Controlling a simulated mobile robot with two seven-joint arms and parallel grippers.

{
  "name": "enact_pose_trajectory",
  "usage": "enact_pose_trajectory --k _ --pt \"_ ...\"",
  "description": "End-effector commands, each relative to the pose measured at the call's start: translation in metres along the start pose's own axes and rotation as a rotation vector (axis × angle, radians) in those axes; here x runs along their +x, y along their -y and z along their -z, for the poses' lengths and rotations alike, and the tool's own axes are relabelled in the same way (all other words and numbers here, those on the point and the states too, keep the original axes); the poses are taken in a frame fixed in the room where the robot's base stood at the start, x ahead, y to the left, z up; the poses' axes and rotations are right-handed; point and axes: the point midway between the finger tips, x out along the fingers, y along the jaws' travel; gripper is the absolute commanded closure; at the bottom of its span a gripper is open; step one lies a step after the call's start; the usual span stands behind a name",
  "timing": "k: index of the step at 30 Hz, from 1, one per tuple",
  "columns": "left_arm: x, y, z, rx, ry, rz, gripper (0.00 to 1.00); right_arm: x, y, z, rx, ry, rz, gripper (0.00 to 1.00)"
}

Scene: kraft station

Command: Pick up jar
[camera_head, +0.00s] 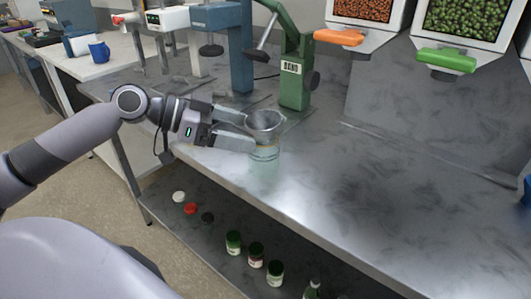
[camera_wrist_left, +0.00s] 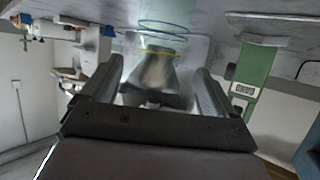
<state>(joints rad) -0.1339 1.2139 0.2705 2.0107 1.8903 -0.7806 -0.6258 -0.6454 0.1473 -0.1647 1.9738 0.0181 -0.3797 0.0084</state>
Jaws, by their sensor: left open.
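A clear glass jar (camera_head: 264,156) stands on the grey metal worktop, with a grey metal funnel (camera_head: 264,122) on top of it. My left gripper (camera_head: 250,130) is open beside them at funnel and jar-neck height, its fingers pointing right. In the left wrist view the fingers (camera_wrist_left: 160,80) spread to either side of the funnel (camera_wrist_left: 155,72). The jar (camera_wrist_left: 163,38) shows above it there, with a yellow ring near its mouth. I cannot tell whether a finger touches either one. My right gripper is out of view.
A green press marked BAND (camera_head: 293,75) stands close behind the jar, with a blue press (camera_head: 226,45) to its left. Dispensers of orange and green pieces hang at upper right. The worktop (camera_head: 350,190) right of the jar is clear. Lidded jars (camera_head: 255,255) stand on a lower shelf.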

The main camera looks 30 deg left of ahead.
Motion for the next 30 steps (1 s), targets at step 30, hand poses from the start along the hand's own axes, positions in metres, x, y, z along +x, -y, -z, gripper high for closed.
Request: enact_pose_trajectory --k 30 --pt "0.054 -0.001 0.004 -0.002 -0.001 0.002 0.12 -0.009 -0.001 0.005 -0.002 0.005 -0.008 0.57"
